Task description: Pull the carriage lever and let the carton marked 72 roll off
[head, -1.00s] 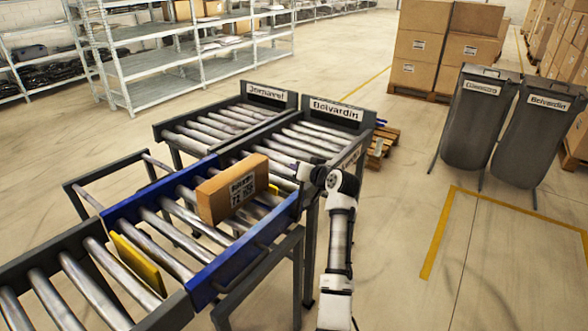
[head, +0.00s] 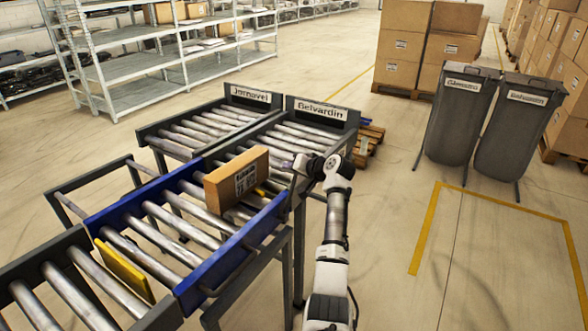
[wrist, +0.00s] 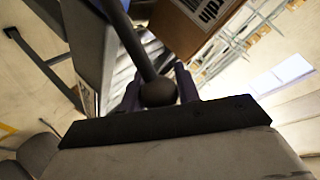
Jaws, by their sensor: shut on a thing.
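The brown carton (head: 236,180) stands upright on the rollers of the blue carriage (head: 238,247), near its far end. The carton's lower part also shows at the top of the wrist view (wrist: 200,22). The carriage lever, a dark rod with a round knob (wrist: 158,92), runs between my fingers in the wrist view. My gripper (head: 300,166) is shut on the lever at the carriage's right side. A yellow plate (head: 124,270) stands at the near end; a smaller yellow piece (head: 262,192) shows beside the carton.
The Belvardin lane (head: 322,112) lies beyond the carriage and lines up with it. The Jomavel lane (head: 250,95) is to its left. Both look empty. Two dark bins (head: 462,120) and stacked cartons (head: 405,45) stand at right. The floor at right is clear.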

